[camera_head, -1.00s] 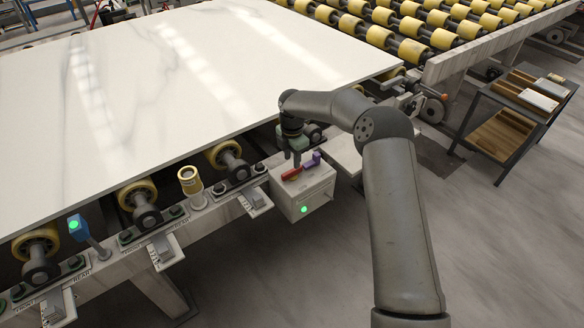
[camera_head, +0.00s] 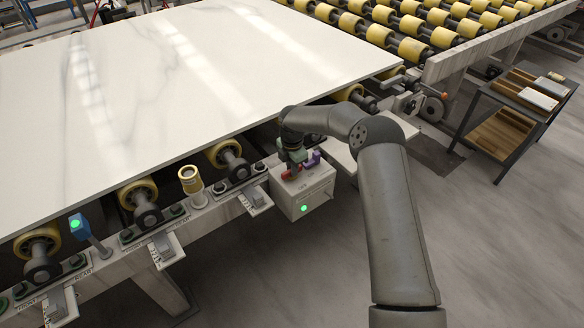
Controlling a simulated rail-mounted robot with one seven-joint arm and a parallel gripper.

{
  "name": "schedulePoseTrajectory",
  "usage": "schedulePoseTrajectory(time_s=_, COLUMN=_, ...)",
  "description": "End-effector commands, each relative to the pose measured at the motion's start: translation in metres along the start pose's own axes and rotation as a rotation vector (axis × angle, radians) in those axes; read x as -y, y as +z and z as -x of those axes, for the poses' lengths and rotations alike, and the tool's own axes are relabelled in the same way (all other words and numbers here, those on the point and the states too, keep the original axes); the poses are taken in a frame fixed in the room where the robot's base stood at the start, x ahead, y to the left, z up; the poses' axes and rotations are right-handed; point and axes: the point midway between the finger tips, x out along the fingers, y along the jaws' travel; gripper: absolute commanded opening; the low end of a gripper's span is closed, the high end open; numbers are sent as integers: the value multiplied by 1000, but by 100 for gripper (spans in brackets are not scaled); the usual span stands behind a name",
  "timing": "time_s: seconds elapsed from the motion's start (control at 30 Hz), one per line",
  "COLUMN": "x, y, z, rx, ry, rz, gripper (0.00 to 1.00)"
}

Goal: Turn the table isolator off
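The table isolator is a pale box (camera_head: 303,203) on the front rail of the table, with a green light (camera_head: 304,208) lit on its front face. A red handle (camera_head: 289,174) lies on its top, and a purple part (camera_head: 313,159) sits just right of it. My gripper (camera_head: 291,171) points down over the red handle, its fingertips at or very near it. The fingers partly hide the handle. Whether they are open or shut, or touch it, is too small to tell.
A large white marble slab (camera_head: 190,80) lies on yellow rollers behind the box, its edge close to my arm. A yellow cylinder (camera_head: 190,180) and a blue post with a green light (camera_head: 79,226) stand to the left. A dark cart (camera_head: 520,105) stands at right. The floor in front is clear.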

Motion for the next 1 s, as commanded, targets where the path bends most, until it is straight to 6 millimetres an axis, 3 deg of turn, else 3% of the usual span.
schedulePoseTrajectory(time_s=0.37, x=0, y=0, z=-2, rx=1, ry=1, rz=-100, gripper=0)
schedulePoseTrajectory(time_s=1.0, x=-1, y=-1, z=-2, rx=1, ry=2, rz=-668, gripper=0)
